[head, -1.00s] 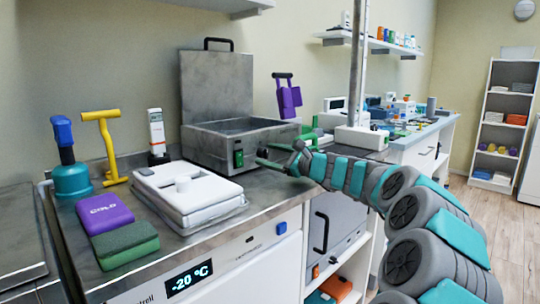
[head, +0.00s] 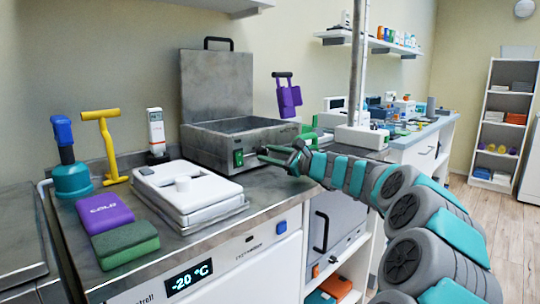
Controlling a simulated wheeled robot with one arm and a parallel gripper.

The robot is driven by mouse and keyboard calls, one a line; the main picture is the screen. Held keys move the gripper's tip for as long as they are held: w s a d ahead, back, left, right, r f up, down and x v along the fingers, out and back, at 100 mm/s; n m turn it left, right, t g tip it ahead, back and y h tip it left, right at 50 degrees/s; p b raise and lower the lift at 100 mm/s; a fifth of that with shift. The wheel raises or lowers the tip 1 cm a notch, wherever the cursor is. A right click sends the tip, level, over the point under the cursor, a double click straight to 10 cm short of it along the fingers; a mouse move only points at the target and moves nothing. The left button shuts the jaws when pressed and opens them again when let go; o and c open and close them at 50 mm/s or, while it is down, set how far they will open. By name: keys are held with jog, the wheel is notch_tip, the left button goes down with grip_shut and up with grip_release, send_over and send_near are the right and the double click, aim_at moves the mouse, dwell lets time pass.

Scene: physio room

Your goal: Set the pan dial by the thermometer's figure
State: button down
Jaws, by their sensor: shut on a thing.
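The pan (head: 212,150) is a grey metal basin with its lid (head: 216,86) raised at the back. A green switch (head: 238,157) is on its front face. My gripper (head: 263,153) is at the pan's front, just right of the switch, its fingers closed at the pan dial's place. The fingers hide the dial, and its setting cannot be read. A white upright device with a small display, seemingly the thermometer (head: 156,130), stands in a dark base left of the pan. Its figure is too small to read.
A white lidded tub (head: 190,195), purple COLD pack (head: 104,213), green block (head: 125,244), yellow-handled tool (head: 108,145) and teal bottle (head: 71,178) stand on the left. The unit below has a display (head: 188,277) reading -20 °C. A metal post (head: 358,70) rises at right.

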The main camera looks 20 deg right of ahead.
jog(key=shift+n+b, duration=0.35)
jog(key=shift+n, duration=0.05)
jog(key=n+b, duration=0.2)
jog(key=shift+a+f+n, duration=0.1)
jog(key=shift+n, duration=0.3)
jog(key=n+b, duration=0.3)
jog(key=shift+g, duration=0.3)
jog(key=n+b, duration=0.2)
jog(key=n+h+b, duration=0.1)
jog(key=n+b, duration=0.1)
jog(key=shift+r+n, duration=0.2)
jog(key=shift+n, duration=0.2)
jog(key=shift+c, duration=2.4)
grip_release()
jog(key=shift+v, duration=3.9)
